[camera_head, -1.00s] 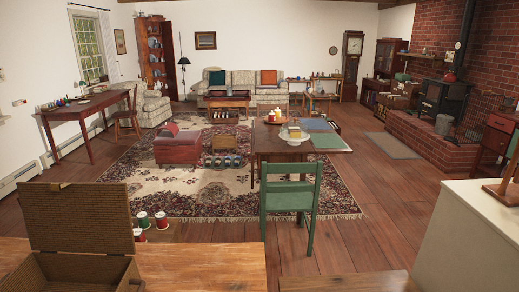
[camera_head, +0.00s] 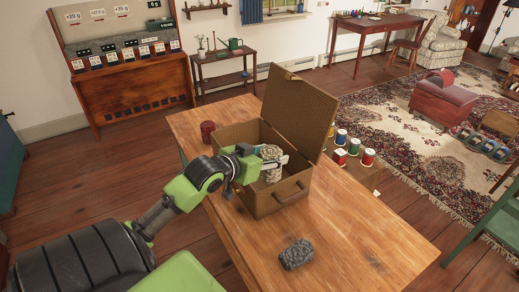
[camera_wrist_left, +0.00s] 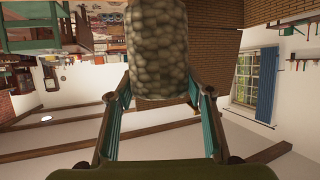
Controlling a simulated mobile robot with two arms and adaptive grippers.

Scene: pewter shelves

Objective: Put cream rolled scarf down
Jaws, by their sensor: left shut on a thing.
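My left gripper (camera_head: 270,164) is shut on the cream rolled scarf (camera_head: 272,175), over the opening of a brown wicker basket (camera_head: 280,199). In the left wrist view the scarf (camera_wrist_left: 157,48) has a knobbly, cream-brown surface and stands out between the two fingers of the gripper (camera_wrist_left: 158,98). The basket is on the wooden table and its lid (camera_head: 301,107) stands open. The fingers hide part of the scarf, and whether it touches the basket floor cannot be told. My right gripper is out of view.
A grey rolled piece (camera_head: 297,254) lies on the table (camera_head: 365,235) in front of the basket. A dark red roll (camera_head: 207,131) stands behind it at the left. The table's right front is clear. Several thread spools (camera_head: 353,147) stand beyond the table.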

